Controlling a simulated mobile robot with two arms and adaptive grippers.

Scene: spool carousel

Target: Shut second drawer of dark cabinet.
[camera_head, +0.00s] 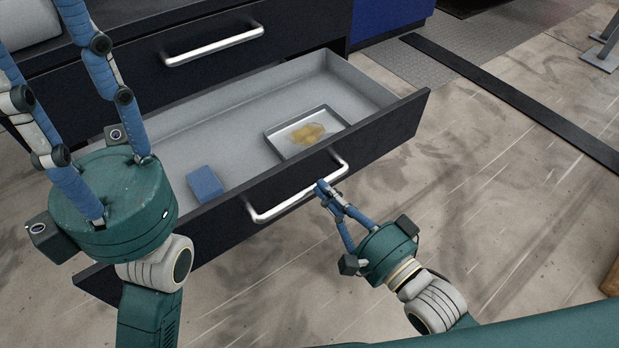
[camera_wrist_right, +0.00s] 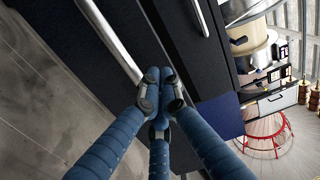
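The dark cabinet's second drawer (camera_head: 405,125) is pulled far out, its grey inside showing. Its silver bar handle (camera_head: 285,207) is on the dark front and also shows in the right wrist view (camera_wrist_right: 103,32). My right gripper (camera_head: 325,188) is at the front of this handle, toward its right part. In the right wrist view its fingertips (camera_wrist_right: 161,88) are together beside the bar and hide its near end; I cannot tell whether they touch it. My left gripper (camera_head: 40,45) is spread open and empty over the left side of the drawer, its fingertips partly out of view.
The drawer holds a blue block (camera_head: 205,184) and a grey tray (camera_head: 268,138) with a yellowish-brown patch. The drawer above, with a silver handle (camera_head: 214,47), is closed. A blue cabinet (camera_head: 390,14) stands behind at right. The floor (camera_head: 480,200) right of the drawer is clear.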

